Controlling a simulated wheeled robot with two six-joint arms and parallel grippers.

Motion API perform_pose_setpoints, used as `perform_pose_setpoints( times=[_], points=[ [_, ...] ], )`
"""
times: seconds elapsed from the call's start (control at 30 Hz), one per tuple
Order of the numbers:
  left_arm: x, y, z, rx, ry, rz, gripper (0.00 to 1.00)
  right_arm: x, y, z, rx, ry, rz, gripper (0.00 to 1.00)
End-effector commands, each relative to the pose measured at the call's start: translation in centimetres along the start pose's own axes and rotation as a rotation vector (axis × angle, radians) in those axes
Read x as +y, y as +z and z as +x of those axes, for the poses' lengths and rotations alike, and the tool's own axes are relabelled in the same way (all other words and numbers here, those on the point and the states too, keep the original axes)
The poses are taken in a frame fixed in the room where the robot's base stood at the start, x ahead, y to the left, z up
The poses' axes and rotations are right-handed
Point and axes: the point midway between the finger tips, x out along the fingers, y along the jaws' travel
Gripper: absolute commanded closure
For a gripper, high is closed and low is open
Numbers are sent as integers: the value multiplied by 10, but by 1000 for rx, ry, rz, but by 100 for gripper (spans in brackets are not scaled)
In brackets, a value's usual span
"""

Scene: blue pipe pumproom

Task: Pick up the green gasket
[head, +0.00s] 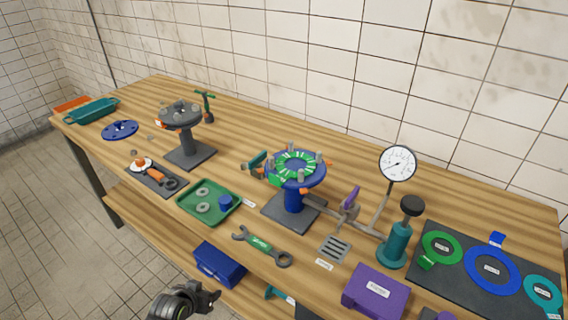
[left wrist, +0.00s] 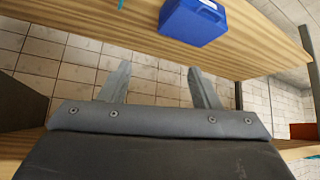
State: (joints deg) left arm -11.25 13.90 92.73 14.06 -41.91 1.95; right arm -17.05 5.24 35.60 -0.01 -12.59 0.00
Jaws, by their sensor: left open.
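A green ring-shaped gasket (head: 441,247) with a tab and a small label lies flat on a black mat (head: 470,291) at the right end of the bench. Another green ring (head: 276,178), with white marks, sits on top of the blue flange stand (head: 293,200) at mid-bench. My left gripper (head: 211,298) is low at the front of the bench, far to the left of the mat. In the left wrist view its two fingers (left wrist: 160,84) are apart with nothing between them. My right gripper does not show.
On the mat, a blue ring (head: 470,272) and a teal ring (head: 542,293) lie beside the green one. A teal pump (head: 396,244), a gauge (head: 397,164) and a purple box (head: 376,292) stand left of it. A blue box (head: 219,264) is on the lower shelf.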

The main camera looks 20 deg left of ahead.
Motion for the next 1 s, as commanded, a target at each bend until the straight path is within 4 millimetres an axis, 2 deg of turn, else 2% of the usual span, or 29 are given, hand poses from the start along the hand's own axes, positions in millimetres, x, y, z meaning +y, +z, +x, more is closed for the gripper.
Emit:
perform_pose_setpoints(
  times=[0.03, 0.1, 0.27, 0.43, 0.5, 0.6, 0.7, 0.83, 1.0],
  points=[
    [6, -39, -24, 50, 20, 13, 44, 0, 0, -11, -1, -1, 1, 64],
    [18, -79, -51, 105, 53, 27, 44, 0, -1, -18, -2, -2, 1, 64],
    [44, -150, -117, 212, 125, 71, 44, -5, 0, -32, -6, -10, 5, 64],
    [78, -216, -203, 341, 216, 147, 44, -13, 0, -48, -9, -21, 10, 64],
    [91, -232, -235, 383, 249, 180, 44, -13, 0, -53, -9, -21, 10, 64],
    [105, -246, -271, 429, 286, 221, 44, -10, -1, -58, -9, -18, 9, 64],
    [114, -252, -293, 457, 309, 248, 44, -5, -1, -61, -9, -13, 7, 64],
    [120, -254, -301, 472, 323, 263, 44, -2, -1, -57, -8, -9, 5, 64],
    [127, -260, -282, 476, 325, 263, 44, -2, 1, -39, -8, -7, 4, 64]
  ],
)
